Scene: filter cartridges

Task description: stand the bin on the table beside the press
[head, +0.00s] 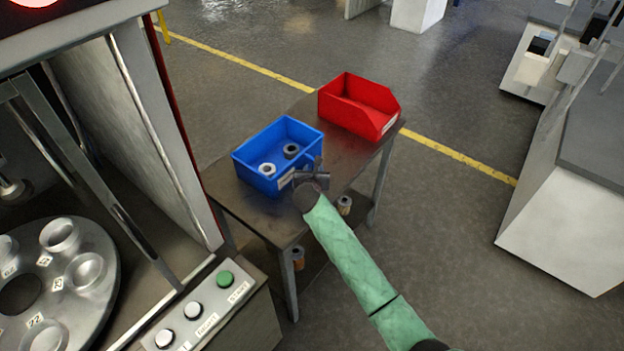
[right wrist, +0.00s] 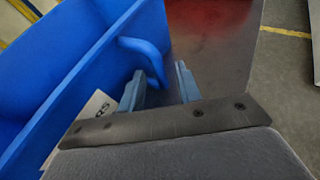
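The blue bin (head: 247,150) stands upright on the dark table (head: 336,158) beside the press (head: 140,120). It holds one pale and one dark ring-shaped cartridge. A label and a blue loop handle (right wrist: 146,58) on its wall show in the right wrist view. My right gripper (head: 307,172) is at the bin's near right side. In the right wrist view its two fingers (right wrist: 160,90) are apart, and the end of the handle shows between them; I cannot tell whether they touch it. My left gripper is not in view.
A red bin (head: 366,103) stands at the table's far right end. Small cartridges (head: 298,257) show on the table's lower shelf. The press has a round carousel (head: 75,295) and a button panel (head: 195,310). Open floor lies to the right, with grey cabinets (head: 565,220) beyond.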

